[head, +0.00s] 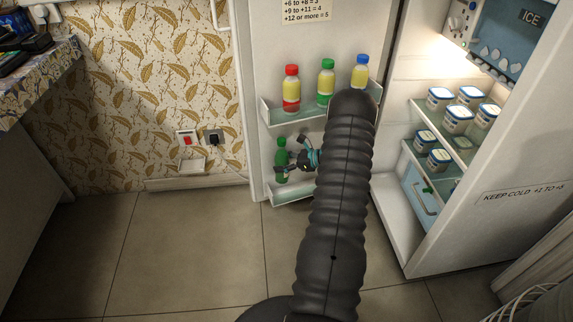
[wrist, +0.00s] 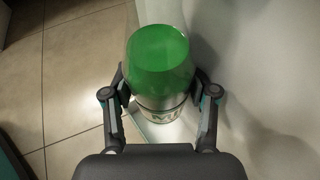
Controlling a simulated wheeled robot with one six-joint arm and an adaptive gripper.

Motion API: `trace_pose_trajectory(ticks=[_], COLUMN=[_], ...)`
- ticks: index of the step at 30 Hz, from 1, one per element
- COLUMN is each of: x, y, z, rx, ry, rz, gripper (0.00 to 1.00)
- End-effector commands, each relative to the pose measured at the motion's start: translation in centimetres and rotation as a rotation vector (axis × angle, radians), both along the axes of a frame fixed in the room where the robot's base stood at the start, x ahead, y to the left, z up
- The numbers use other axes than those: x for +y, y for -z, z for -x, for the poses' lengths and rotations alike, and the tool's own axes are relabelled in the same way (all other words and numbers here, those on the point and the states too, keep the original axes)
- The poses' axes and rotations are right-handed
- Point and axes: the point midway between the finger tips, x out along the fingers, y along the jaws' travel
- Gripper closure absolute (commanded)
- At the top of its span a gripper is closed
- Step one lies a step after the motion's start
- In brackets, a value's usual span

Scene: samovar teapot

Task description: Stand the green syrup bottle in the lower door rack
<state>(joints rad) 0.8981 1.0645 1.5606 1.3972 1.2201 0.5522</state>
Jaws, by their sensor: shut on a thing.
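The green syrup bottle (head: 282,150) is upright at the open fridge door, over the left part of the lower door rack (head: 291,195). My gripper (head: 292,162) reaches it from the right and is shut on it. In the wrist view the bottle's green upper part (wrist: 158,55) and a pale label with dark letters show between the fingers of my gripper (wrist: 160,100). A pale strip, which looks like the rack (wrist: 152,132), lies below the bottle. I cannot tell whether the bottle's base touches the rack floor. My arm hides the rack's right part.
The upper door rack (head: 283,117) holds red-, green- and blue-capped bottles, close above my gripper. Fridge shelves (head: 416,112) with several white tubs stand to the right. A patterned counter (head: 40,75) is at left. The tiled floor (head: 170,245) is clear.

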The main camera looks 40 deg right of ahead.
Motion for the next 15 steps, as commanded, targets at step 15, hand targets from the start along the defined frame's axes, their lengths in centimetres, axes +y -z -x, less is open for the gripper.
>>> trace_pose_trajectory(ticks=[15], x=[-1.9], y=[1.6], z=[0.6], rx=[0.003], ry=[0.017], rz=[0.001], gripper=[0.98])
